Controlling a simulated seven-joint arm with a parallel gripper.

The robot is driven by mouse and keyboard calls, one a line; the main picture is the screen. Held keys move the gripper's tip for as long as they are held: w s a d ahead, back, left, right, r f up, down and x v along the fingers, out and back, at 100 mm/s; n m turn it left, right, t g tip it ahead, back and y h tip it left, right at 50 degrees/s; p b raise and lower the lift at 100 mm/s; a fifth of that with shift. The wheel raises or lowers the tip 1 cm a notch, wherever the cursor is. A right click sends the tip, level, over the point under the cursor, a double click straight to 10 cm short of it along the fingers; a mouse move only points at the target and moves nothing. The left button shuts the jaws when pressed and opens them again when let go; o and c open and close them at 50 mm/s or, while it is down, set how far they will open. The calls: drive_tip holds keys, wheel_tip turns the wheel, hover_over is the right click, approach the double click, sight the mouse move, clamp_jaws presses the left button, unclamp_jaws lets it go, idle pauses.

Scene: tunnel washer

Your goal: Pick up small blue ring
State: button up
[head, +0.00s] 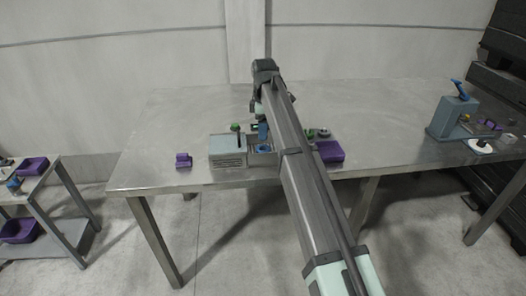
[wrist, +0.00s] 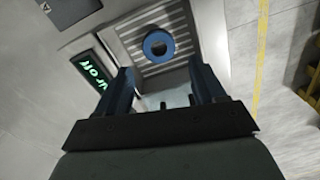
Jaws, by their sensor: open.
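In the wrist view, a small blue ring (wrist: 158,46) with a dark centre lies in front of a ribbed grey panel. My gripper (wrist: 160,75) is open, with one blue finger on each side of the view. The ring shows between and beyond the fingertips, and no finger touches it. In the head view, my arm reaches over the metal table and hides much of the work area. My gripper (head: 262,132) shows only partly there, beside the grey machine (head: 228,150).
A green-lit display (wrist: 90,72) is left of the ring. A purple tray (head: 329,151) is right of my arm and a purple block (head: 183,160) left of the machine. A grey-blue device (head: 453,117) stands at the right on the metal table (head: 150,135). The table's left part is clear.

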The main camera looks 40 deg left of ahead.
sight(264, 145)
drive_tip(key=shift+w+f, duration=0.1)
drive_tip(key=shift+f, duration=4.05)
drive_tip(key=c, duration=0.9)
wheel_tip(264, 145, up, 9)
drive_tip(key=w+d, duration=1.5)
drive_tip(key=d, duration=0.4)
drive_tip(key=shift+w+f, duration=0.3)
